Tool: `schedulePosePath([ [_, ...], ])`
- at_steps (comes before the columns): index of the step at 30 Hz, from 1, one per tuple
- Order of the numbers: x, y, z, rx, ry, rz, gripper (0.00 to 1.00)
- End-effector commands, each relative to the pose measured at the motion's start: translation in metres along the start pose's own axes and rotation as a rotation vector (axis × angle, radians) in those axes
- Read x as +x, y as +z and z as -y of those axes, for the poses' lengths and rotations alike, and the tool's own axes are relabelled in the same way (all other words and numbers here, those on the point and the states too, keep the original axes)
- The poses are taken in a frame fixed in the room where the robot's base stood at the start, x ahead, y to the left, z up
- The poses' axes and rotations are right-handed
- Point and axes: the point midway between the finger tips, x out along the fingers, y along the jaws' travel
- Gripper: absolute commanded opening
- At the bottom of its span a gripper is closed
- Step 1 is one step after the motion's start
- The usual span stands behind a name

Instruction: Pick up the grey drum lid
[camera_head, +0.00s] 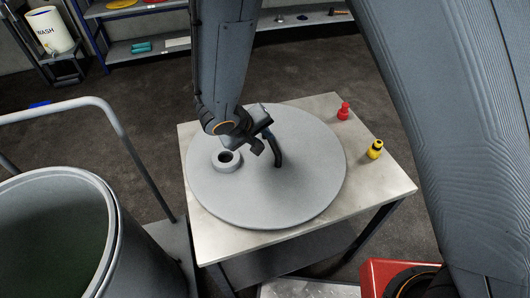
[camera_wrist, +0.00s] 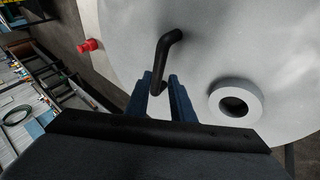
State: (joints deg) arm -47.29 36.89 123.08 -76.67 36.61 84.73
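The grey drum lid (camera_head: 310,185) is a large flat disc lying on a pale-topped table. It has a raised round collar with a dark hole (camera_head: 226,159) and a black bent handle (camera_head: 277,157). In the wrist view the lid (camera_wrist: 245,45) fills the upper right, with the collar (camera_wrist: 235,102) to the right of the handle (camera_wrist: 164,50). My gripper (camera_head: 262,135) is low over the lid at the handle. In the wrist view its two blue fingers (camera_wrist: 160,84) stand apart on either side of the handle, with a visible gap. Exact contact with the handle is unclear.
The table (camera_head: 385,190) also holds a red-topped item (camera_head: 343,111) and a yellow-and-black item (camera_head: 375,149) on its right. An open grey drum (camera_head: 112,240) stands at left beside a grey rail (camera_head: 130,150). Blue shelving and a WASH container (camera_head: 50,30) are behind.

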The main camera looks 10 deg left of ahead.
Motion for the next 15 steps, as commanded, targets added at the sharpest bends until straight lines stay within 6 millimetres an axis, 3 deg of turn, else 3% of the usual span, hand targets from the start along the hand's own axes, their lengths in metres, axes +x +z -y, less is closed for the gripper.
schedulePosePath([
  [15, 0.046, -0.005, -0.003, 0.001, 0.001, 0.004, 0.22],
])
